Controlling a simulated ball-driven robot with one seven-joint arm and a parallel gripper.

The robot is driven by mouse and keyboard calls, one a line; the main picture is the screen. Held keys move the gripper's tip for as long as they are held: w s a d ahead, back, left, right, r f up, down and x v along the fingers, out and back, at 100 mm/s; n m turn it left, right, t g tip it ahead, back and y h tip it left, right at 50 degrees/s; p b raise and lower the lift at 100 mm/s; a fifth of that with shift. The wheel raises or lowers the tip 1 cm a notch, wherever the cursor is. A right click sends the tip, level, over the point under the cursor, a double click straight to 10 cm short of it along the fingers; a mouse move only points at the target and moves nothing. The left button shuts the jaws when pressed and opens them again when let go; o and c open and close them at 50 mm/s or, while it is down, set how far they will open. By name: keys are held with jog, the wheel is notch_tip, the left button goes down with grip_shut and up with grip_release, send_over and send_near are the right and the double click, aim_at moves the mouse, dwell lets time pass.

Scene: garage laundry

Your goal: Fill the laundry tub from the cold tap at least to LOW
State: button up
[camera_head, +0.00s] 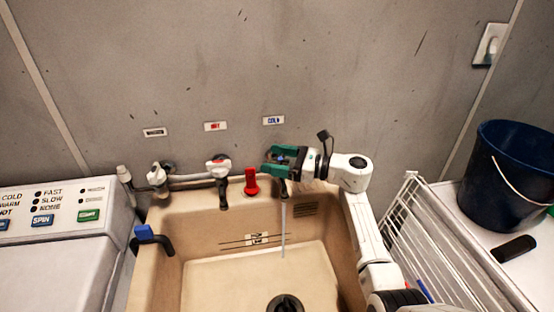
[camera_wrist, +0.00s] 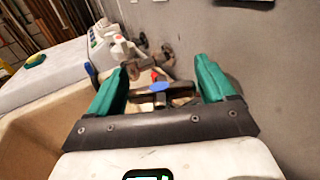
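The beige laundry tub (camera_head: 170,262) fills the middle of the head view. A thin water stream (camera_head: 283,232) falls into it from below the cold tap. Level marks (camera_head: 258,239) are on the tub's back wall; their words are too small to read. A dark round fitting (camera_head: 285,303) is at the drain; I cannot tell whether it is plugged. My gripper (camera_head: 283,157) is at the cold tap, under the blue-lettered label (camera_head: 273,120). In the wrist view, its green fingers (camera_wrist: 162,78) are wide apart, either side of the blue-capped tap handle (camera_wrist: 158,88). Contact is unclear.
The hot tap (camera_head: 218,168) and another white tap (camera_head: 157,176) are to the left. A red object (camera_head: 251,182) is at the tub's back rim. A washing machine (camera_head: 60,225) stands left. A white wire rack (camera_head: 425,235) and dark blue bucket (camera_head: 505,180) are right.

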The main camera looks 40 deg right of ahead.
jog(key=shift+o, duration=1)
jog(key=shift+r, duration=0.2)
jog(key=r+p, duration=0.1)
jog(key=r, duration=0.1)
jog(key=r+p, duration=0.1)
jog(key=shift+s+r+p, duration=0.2)
jog(key=shift+r+p, duration=0.2)
jog(key=s+a+r+p, duration=0.3)
jog(key=s+r+p, duration=0.5)
jog(key=s, duration=0.5)
jog(key=shift+a+r, duration=0.4)
jog(key=shift+c, duration=0.4)
